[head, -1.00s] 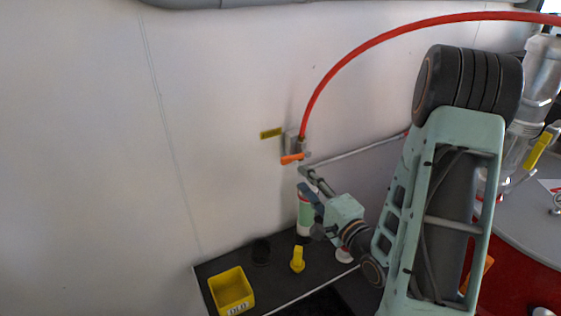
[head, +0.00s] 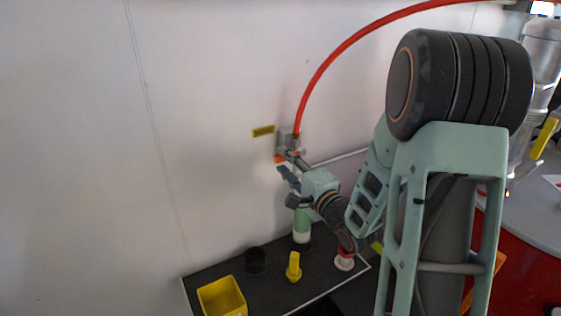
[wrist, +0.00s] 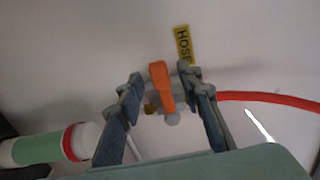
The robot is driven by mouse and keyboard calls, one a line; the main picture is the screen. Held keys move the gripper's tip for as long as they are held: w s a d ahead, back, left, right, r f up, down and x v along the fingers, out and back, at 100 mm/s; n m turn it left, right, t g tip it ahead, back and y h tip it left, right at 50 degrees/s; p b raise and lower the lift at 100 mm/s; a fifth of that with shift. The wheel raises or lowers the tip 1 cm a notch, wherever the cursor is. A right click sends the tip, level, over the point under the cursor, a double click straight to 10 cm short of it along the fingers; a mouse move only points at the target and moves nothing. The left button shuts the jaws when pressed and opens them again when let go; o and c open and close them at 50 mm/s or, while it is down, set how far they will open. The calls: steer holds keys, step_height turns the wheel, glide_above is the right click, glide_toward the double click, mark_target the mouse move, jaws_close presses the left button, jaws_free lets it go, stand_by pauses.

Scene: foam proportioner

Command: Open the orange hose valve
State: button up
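The orange hose valve handle (wrist: 161,86) shows in the wrist view between and just beyond my gripper's fingertips, in front of its grey valve body (wrist: 165,104). In the head view the valve body (head: 289,141) is on the white wall at the lower end of the red hose (head: 330,67), and the handle is mostly hidden by my gripper. My gripper (wrist: 160,82) is open, with one finger on each side of the handle. I see a gap on both sides, so it does not appear to grip the handle.
A yellow HOSE label (wrist: 183,45) is on the wall by the valve. Below stand a green and white bottle (head: 301,228), a yellow knob-like piece (head: 294,267), a black cup (head: 255,261) and a yellow bin (head: 222,297) on a dark shelf (head: 205,278).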

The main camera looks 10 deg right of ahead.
steer(key=shift+x, duration=1.4)
steer(key=shift+c, duration=0.3)
jaws_close()
